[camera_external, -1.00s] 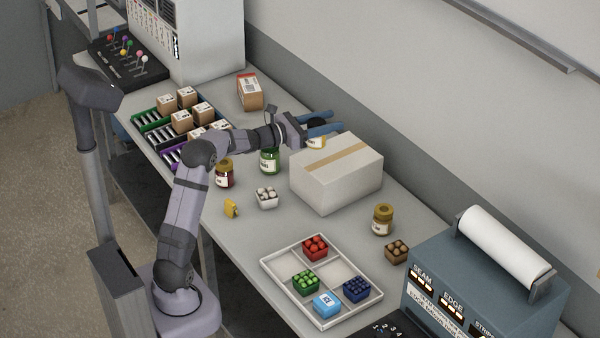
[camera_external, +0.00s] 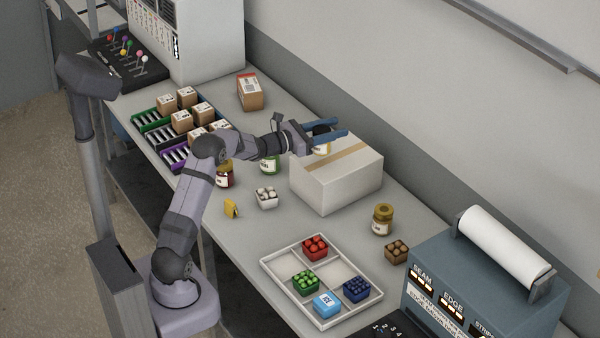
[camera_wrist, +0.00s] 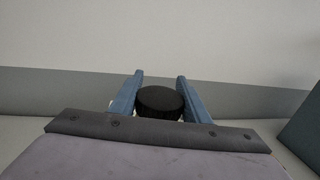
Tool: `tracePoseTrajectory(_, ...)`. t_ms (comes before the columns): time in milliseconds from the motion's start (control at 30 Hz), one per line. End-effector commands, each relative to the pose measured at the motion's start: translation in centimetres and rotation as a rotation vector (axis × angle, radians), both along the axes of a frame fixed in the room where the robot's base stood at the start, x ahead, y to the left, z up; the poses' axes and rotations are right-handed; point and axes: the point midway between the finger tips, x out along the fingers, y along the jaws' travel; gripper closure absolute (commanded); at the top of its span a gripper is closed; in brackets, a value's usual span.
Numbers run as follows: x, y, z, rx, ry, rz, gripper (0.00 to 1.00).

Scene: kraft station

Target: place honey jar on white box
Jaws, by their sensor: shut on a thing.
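My gripper (camera_external: 326,138) has blue fingers and is shut on a jar with a black lid and a pale label, the honey jar (camera_external: 321,147). The jar is upright between the fingers, over the back left part of the white box's top. I cannot tell whether its base touches the box. In the wrist view the black lid (camera_wrist: 160,101) shows between the fingers (camera_wrist: 157,95), with the jar's body mostly hidden. The white box (camera_external: 318,187) is closed, with a tan tape strip across its top, and stands on the table.
A divided tray (camera_external: 284,283) with small punnets is in front. The wall (camera_external: 400,100) runs behind the table.

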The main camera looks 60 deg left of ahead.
Motion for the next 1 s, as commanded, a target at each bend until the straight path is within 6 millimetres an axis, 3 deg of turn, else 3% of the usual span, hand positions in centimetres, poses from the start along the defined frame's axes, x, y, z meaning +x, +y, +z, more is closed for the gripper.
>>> tracePoseTrajectory(167, 0.0, 0.0, -0.1, 0.000, -0.004, 0.000, 0.90)
tracePoseTrajectory(533, 0.0, 0.0, -3.5, 0.000, -0.004, 0.000, 0.90)
tracePoseTrajectory(1000, 0.0, 0.0, -4.1, 0.001, -0.005, 0.000, 0.90)
